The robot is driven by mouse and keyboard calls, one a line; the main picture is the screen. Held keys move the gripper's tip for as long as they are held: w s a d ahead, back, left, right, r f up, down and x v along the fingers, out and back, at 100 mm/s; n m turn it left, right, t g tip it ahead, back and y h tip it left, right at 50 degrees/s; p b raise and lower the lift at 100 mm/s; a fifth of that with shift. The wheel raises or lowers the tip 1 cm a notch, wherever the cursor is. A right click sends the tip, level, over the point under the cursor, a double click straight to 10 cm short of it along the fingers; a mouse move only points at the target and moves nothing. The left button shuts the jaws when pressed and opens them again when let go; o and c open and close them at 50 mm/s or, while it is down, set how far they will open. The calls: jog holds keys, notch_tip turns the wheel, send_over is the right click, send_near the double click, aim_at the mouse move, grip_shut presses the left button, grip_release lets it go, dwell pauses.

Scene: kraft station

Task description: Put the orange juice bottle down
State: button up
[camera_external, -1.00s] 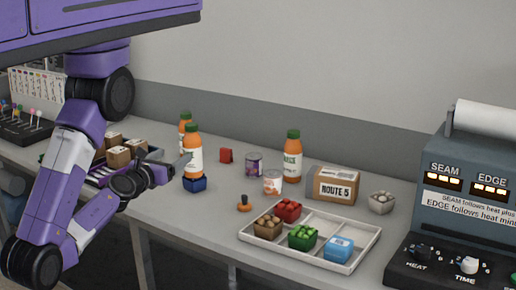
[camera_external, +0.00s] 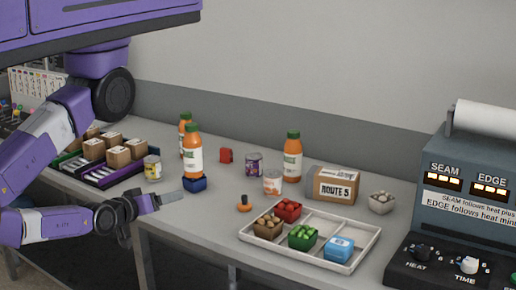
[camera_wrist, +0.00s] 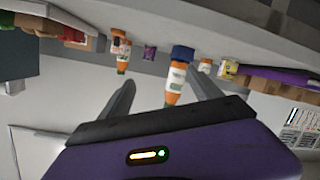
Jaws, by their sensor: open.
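An orange juice bottle (camera_external: 194,152) with a white label stands upright on a small dark blue block (camera_external: 195,183) near the table's front. In the inverted wrist view the same bottle (camera_wrist: 176,80) shows beyond and between my fingers, with the block (camera_wrist: 182,53) above it. My gripper (camera_external: 180,196) is open and empty, apart from the bottle, low by the table's front edge. A second juice bottle (camera_external: 185,125) stands just behind, partly hidden. A third (camera_external: 292,158) stands farther right.
A yellow can (camera_external: 152,168) and a dark tray of boxes (camera_external: 112,178) lie left. An orange-and-black object (camera_external: 244,204) sits near the front edge.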

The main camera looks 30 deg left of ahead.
jog(key=m, duration=0.2)
jog(key=s+d+m, duration=0.1)
jog(key=m, duration=0.1)
jog(key=s+m, duration=0.1)
jog(key=shift+d+f+m+h, duration=0.1)
jog(key=shift+d+m+h, duration=0.2)
jog(key=shift+m+h, duration=0.1)
jog(key=o, duration=0.6)
